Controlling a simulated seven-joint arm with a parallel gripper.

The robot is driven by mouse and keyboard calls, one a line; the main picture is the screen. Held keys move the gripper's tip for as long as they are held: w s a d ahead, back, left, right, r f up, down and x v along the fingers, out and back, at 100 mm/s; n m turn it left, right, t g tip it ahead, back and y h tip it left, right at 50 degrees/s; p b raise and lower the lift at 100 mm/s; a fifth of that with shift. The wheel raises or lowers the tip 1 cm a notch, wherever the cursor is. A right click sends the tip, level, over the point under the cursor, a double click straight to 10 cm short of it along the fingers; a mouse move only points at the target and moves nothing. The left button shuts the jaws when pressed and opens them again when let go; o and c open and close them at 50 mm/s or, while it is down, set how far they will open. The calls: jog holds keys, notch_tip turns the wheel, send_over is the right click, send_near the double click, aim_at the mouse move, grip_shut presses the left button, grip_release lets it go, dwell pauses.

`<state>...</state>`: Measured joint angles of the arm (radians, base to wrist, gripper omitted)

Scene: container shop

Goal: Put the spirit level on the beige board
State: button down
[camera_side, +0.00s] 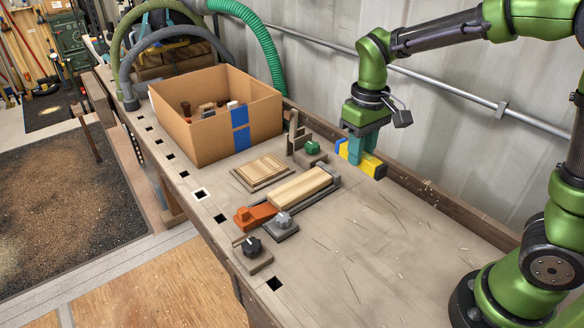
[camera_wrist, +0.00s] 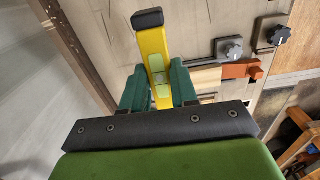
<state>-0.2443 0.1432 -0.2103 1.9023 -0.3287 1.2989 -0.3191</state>
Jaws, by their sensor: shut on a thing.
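A longer beige wooden piece (camera_side: 300,187) lies nearer, between orange and grey clamp parts. I cannot tell the level's exact height above the bench.
A cardboard box (camera_side: 205,130) with items in it stands at the back left. A small green-knobbed fixture (camera_side: 312,149) is between the slatted board and the level. Grey and black knobs (camera_side: 284,219) sit at the front. The bench's right part (camera_side: 400,250) is clear.

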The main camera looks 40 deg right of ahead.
notch_tip(320, 180, down, 6)
jog(key=s+a+m, duration=0.3)
jog(key=m, duration=1.5)
send_over(300, 185)
notch_tip(300, 185, down, 2)
jog(key=shift+s+f, duration=0.15)
jog(key=shift+f, duration=1.75)
jog(key=c, duration=0.9)
grip_release()
jog(key=shift+f, duration=0.1)
jog(key=shift+o, duration=0.2)
